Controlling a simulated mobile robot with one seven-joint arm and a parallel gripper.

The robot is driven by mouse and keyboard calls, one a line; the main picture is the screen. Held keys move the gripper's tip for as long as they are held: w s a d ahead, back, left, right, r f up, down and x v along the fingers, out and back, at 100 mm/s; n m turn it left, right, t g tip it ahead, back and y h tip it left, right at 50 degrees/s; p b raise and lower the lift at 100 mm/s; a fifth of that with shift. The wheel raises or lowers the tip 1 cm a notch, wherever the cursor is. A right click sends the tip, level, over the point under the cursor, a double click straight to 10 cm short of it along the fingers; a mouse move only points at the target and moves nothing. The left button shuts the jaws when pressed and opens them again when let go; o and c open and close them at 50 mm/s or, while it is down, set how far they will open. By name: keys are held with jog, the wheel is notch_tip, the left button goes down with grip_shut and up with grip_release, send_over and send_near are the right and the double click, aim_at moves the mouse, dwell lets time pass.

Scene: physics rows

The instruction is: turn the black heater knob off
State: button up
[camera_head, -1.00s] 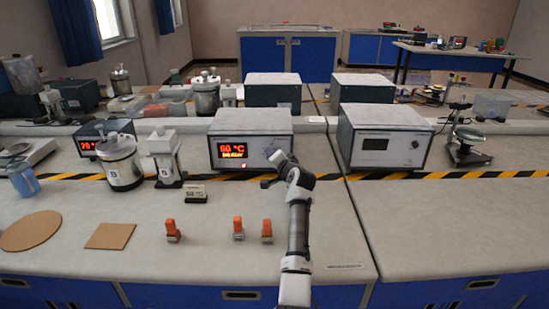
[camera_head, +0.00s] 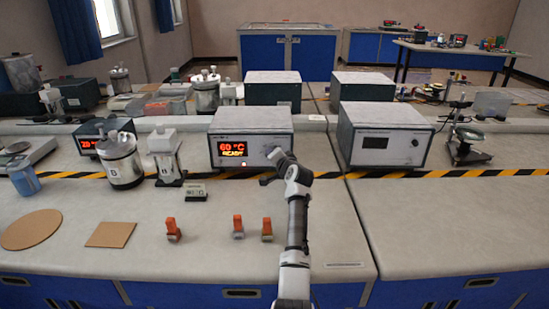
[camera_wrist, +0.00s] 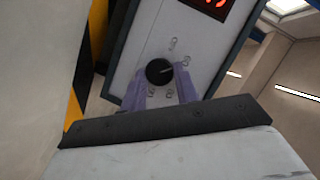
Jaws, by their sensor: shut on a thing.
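The heater is a white box (camera_head: 225,151) with a dark display (camera_head: 232,150) lit in red and orange, reading about 60 °C with READY below. Its black round knob (camera_wrist: 159,71) shows in the wrist view, with a pale pointer line and small marks around it. My gripper (camera_wrist: 160,80) has its two purplish fingers on either side of the knob, closed on it. In the head view my gripper (camera_head: 277,156) is at the right part of the heater's front, and it hides the knob there.
A similar white box (camera_head: 410,150) with a dark screen stands to the right. Orange-topped small items (camera_head: 173,230) and a small labelled block (camera_head: 195,192) lie in front. The bench front right is clear.

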jog(key=shift+a+r+n+g+h+p, duration=0.15)
jog(key=shift+n+g+h+p, duration=0.15)
jog(key=shift+n+h, duration=0.95)
jog(key=shift+a+r+n+g+h+p, duration=0.1)
jog(key=shift+a+n+g+h+p, duration=0.2)
jog(key=shift+n+h, duration=0.95)
jog(key=shift+d+n+y, duration=0.15)
jog(key=shift+n+y, duration=0.25)
jog(key=shift+n, duration=0.2)
jog(key=o, duration=1)
jog(key=shift+s, duration=0.1)
jog(key=b+v, duration=0.2)
jog(key=v, duration=1.1)
jog(key=shift+s+b, duration=0.3)
jog(key=shift+b, duration=0.05)
